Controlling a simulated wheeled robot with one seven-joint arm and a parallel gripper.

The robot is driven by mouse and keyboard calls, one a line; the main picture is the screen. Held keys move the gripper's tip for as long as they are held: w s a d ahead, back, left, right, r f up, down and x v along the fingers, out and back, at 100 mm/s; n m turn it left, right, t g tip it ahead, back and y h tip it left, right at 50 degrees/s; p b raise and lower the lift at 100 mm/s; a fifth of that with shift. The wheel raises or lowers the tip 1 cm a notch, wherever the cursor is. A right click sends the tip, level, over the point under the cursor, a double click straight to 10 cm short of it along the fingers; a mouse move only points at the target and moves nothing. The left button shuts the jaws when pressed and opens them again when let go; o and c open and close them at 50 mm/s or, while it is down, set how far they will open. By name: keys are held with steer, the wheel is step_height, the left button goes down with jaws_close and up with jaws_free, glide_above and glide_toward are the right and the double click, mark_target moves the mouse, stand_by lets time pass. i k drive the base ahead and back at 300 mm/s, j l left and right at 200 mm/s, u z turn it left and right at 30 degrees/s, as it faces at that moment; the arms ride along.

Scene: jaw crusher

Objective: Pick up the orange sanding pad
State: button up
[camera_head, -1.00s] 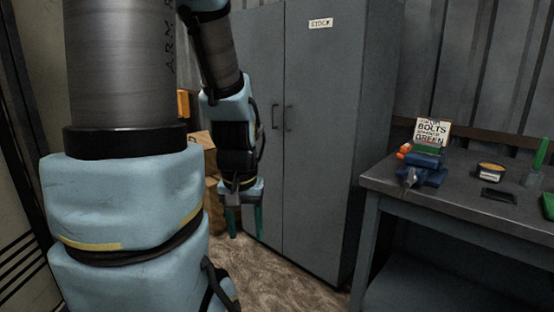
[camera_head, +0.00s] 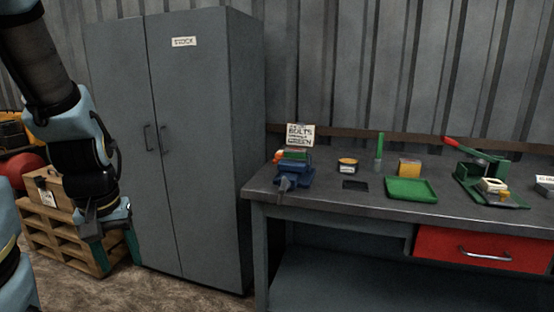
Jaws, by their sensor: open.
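No thing in view is clearly marked as the orange sanding pad. A small yellow-orange block (camera_head: 409,168) stands on the workbench (camera_head: 330,198) behind the green tray, and it may be the pad. A small orange-red object (camera_head: 278,156) is at the left of the blue vise (camera_head: 292,173); its shape is too small to tell. My gripper (camera_head: 114,250) hangs at the left, fingers down, open and empty. It is in front of the pallet and cabinet, well to the left of the bench and apart from everything on it.
A grey cabinet (camera_head: 205,130) stands between my gripper and the bench. The bench bears a tin (camera_head: 347,165), a black flat piece (camera_head: 355,185), a green tray (camera_head: 411,190) and a green press with red handle (camera_head: 480,170). A red drawer (camera_head: 470,247) is below. A wooden pallet (camera_head: 60,240) is left.

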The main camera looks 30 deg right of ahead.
mark_target(279, 154)
steer(key=i+z, duration=0.2)
steer(key=i, duration=0.5)
steer(key=i+z, duration=0.2)
steer(key=i, duration=0.45)
steer(key=i+j+z, duration=0.2)
steer(key=i, duration=0.5)
steer(key=i+l, duration=0.25)
steer(key=l, duration=0.1)
